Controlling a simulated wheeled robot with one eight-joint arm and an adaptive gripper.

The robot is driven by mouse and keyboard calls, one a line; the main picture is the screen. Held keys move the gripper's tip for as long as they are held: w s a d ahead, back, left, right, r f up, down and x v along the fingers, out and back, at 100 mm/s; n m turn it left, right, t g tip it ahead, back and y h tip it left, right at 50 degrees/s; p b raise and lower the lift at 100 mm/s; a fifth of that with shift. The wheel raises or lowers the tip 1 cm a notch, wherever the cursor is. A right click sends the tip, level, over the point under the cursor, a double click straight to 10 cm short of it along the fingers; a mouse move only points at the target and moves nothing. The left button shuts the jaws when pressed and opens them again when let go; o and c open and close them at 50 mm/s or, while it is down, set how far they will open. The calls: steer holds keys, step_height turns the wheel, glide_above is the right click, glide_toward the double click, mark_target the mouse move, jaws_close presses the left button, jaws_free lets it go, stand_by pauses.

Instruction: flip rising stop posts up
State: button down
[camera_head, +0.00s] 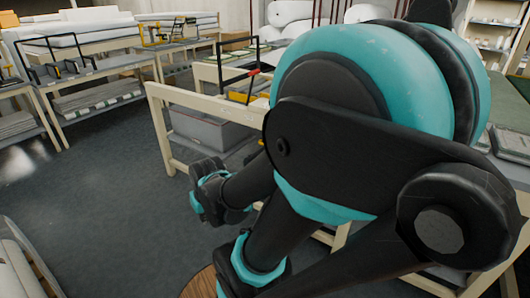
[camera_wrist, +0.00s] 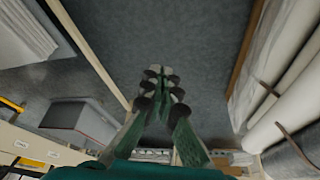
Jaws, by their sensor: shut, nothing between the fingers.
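My gripper (camera_wrist: 162,78) is shut and empty in the wrist view, its two fingers together over the grey floor. In the head view my teal and black arm fills the middle and right, and I cannot clearly make out the fingertips. I cannot pick out the stop posts for certain. A black upright frame with a red piece (camera_head: 253,72) stands on the wooden bench behind my arm. A yellow fixture (camera_head: 155,32) stands on a farther bench. My arm hides much of the near bench.
A grey box (camera_head: 205,128) sits on the near bench's lower shelf; a grey box also shows in the wrist view (camera_wrist: 82,116). A bench with a black rack (camera_head: 90,75) stands at the left. White rolls (camera_wrist: 290,95) lie right of my gripper. The floor between is clear.

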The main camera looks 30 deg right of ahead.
steer(key=w+d+r+n+h, duration=0.1)
steer(key=w+d+n+h, duration=0.7)
steer(key=w+d, duration=1.1)
steer(key=w+d+f+n+h, duration=0.1)
steer(key=w+d+f+n, duration=0.4)
steer(key=w+d+n, duration=0.2)
steer(key=w+d+f+n+h, duration=0.2)
steer(key=w+d+f+n, duration=0.3)
steer(key=d, duration=0.6)
steer(key=shift+w+n, duration=1.1)
steer(key=shift+n, duration=0.1)
